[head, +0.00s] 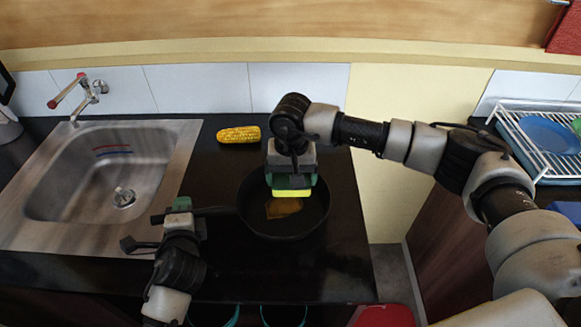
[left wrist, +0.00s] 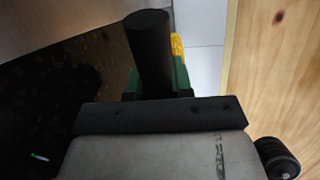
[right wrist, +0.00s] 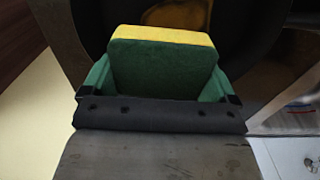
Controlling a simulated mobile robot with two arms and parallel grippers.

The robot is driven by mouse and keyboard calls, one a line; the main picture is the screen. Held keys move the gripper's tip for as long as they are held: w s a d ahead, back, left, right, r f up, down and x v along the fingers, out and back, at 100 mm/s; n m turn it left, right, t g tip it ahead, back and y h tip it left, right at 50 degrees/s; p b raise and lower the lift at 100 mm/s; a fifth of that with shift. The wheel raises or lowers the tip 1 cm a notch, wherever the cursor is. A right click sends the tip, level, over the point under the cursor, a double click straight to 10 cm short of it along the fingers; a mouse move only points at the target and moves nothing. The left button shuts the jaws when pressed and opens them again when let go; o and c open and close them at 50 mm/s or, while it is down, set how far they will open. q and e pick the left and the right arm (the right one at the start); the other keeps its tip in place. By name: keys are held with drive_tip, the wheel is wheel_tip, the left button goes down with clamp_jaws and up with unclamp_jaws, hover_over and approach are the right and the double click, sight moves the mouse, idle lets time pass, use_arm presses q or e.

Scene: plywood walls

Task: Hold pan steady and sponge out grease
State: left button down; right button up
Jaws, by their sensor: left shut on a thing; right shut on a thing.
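A black frying pan (head: 318,222) sits on the dark counter right of the sink. A brown-yellow grease patch (head: 283,208) lies on its floor, and part of it shows in the right wrist view (right wrist: 180,13). My left gripper (head: 181,208) is shut on the pan's dark handle (left wrist: 149,50), left of the pan. My right gripper (right wrist: 163,80) is shut on a green and yellow sponge (right wrist: 160,62), which also shows in the head view (head: 292,194). It holds the sponge over the pan's far half. I cannot tell whether the sponge touches the pan.
An ear of corn (head: 239,134) lies on the counter behind the pan. A steel sink (head: 60,212) with a tap (head: 82,94) is at the left. A white dish rack (head: 520,140) with a blue plate (head: 549,134) stands at the right, across a gap.

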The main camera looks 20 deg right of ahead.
sight(290, 206)
drive_tip(key=shift+f, duration=2.35)
drive_tip(key=shift+w+a+f, duration=0.2)
drive_tip(key=shift+a+f, duration=0.1)
drive_tip(key=shift+a, duration=0.35)
drive_tip(key=shift+w+a+f, duration=0.2)
drive_tip(key=shift+a+f, duration=0.05)
drive_tip(key=shift+a, duration=0.35)
drive_tip(key=shift+w+a, duration=0.15)
drive_tip(key=shift+a, duration=0.3)
drive_tip(key=d, duration=0.1)
drive_tip(key=s+d, duration=0.1)
drive_tip(key=d, duration=0.1)
drive_tip(key=shift+s+d, duration=0.15)
drive_tip(key=shift+s, duration=0.05)
drive_tip(key=shift+s+a, duration=0.2)
drive_tip(key=shift+s, duration=0.35)
drive_tip(key=shift+s+a, duration=0.2)
drive_tip(key=shift+s, duration=0.3)
drive_tip(key=shift+w+a+r, duration=0.1)
drive_tip(key=shift+w+a, duration=0.25)
drive_tip(key=shift+a, duration=0.45)
drive_tip(key=shift+w+a, duration=0.3)
drive_tip(key=shift+a, duration=0.5)
drive_tip(key=d, duration=0.1)
drive_tip(key=s+d, duration=0.1)
drive_tip(key=d, duration=0.1)
drive_tip(key=shift+s+d+r, duration=0.1)
drive_tip(key=shift+d, duration=0.05)
drive_tip(key=shift+r, duration=3.85)
